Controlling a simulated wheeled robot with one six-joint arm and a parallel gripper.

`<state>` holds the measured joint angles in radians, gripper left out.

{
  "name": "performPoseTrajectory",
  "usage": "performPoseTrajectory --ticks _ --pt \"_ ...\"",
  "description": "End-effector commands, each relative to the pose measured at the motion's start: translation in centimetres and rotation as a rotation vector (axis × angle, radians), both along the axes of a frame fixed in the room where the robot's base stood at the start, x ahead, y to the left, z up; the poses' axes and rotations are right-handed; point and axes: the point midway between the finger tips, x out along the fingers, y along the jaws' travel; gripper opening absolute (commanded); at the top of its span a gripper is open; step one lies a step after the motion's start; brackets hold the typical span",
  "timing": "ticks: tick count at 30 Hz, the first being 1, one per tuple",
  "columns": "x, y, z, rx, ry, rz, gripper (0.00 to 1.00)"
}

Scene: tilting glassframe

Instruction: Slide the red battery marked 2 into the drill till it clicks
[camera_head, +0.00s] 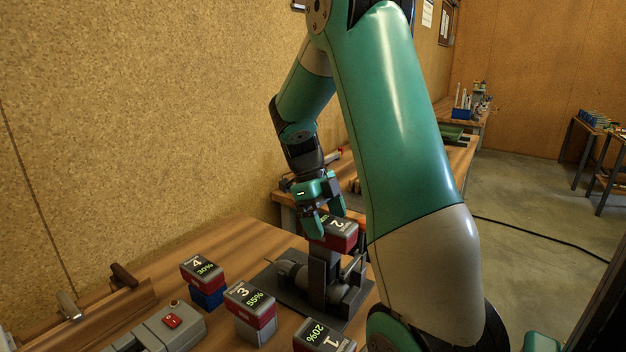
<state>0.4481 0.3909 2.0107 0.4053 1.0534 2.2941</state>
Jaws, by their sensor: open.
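The red battery marked 2 (342,237), with a dark grey top, sits at the top of the upright drill handle (322,276). The drill's grey body (292,270) lies in a dark holder, handle up. I cannot tell whether the battery is fully seated, since its lower joint is partly hidden. My gripper (326,222) points down at the battery's far side, its teal fingers apart. One finger overlaps the battery's left edge in the picture; I cannot tell whether it touches.
Batteries marked 4 (202,271), 3 (250,304) and 1 (322,338) stand on the wooden bench (225,258) in front. A grey device with a red switch (172,320) is at front left. My arm hides the right side of the bench.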

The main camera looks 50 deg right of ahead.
Motion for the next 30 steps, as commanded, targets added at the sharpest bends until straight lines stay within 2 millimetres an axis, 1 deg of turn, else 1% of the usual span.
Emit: performPoseTrajectory --ticks 8,9,11,12,16,18,21,30 --pt "2.8 0.3 6.6 -0.001 -0.007 0.002 0.88" --pt "3.2 0.3 7.7 -0.002 -0.004 0.001 0.88" --pt "3.8 0.4 9.2 -0.001 -0.004 0.003 0.88" --pt "4.2 0.4 10.2 0.001 -0.003 0.001 0.88" --pt "5.1 0.5 12.6 0.001 -0.002 0.001 0.88" --pt "5.4 0.4 13.4 0.0 -0.001 0.0 0.88" --pt "5.8 0.5 14.0 0.001 0.0 0.0 0.88" --pt "5.9 0.5 14.2 0.001 -0.001 0.001 0.88"
